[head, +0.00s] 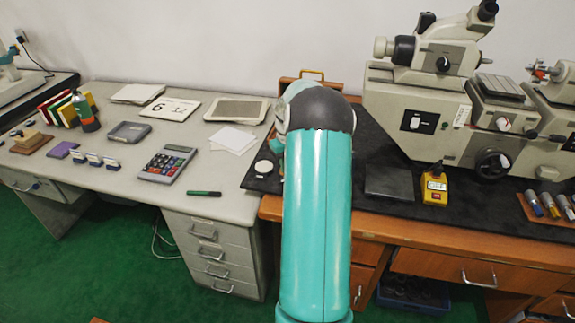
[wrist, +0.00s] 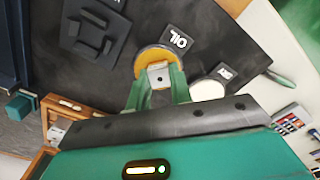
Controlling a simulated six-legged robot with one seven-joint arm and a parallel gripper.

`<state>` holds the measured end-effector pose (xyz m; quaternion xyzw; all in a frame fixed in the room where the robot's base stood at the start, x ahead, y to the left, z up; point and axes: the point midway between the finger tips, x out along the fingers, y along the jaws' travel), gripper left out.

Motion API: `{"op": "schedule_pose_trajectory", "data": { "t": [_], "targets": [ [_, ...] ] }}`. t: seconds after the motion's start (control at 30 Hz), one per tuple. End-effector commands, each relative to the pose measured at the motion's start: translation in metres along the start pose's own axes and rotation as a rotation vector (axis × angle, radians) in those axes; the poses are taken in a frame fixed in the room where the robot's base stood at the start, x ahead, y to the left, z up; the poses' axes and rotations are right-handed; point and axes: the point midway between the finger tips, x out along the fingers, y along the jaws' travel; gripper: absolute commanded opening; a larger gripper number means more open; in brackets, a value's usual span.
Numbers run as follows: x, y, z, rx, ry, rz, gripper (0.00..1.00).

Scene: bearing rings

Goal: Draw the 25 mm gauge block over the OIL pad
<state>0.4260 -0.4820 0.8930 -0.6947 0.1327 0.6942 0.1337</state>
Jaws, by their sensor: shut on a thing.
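In the wrist view my gripper (wrist: 159,82) has its green fingers closed on a small grey metal block, the gauge block (wrist: 159,76), with a dark spot on its face. The block is right over the round, amber OIL pad (wrist: 151,56), beside its white-lettered OIL label (wrist: 178,40). I cannot tell whether block and pad touch. In the head view my teal arm hides the gripper, the block and the OIL pad.
A round white pad (wrist: 207,90) with a small label lies right of the OIL pad. A dark stepped fixture (wrist: 93,38) is at the upper left. In the head view, a microscope instrument (head: 430,105) and a yellow labelled box (head: 434,187) stand right of my arm.

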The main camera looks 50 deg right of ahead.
Motion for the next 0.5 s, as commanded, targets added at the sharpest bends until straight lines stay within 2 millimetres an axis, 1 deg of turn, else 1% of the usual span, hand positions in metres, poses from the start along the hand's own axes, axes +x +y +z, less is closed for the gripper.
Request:
{"op": "schedule_pose_trajectory", "data": {
  "t": [0.5],
  "targets": [
    [0.001, 0.012, -0.011, 0.000, 0.000, 0.001, 0.00]
  ]
}}
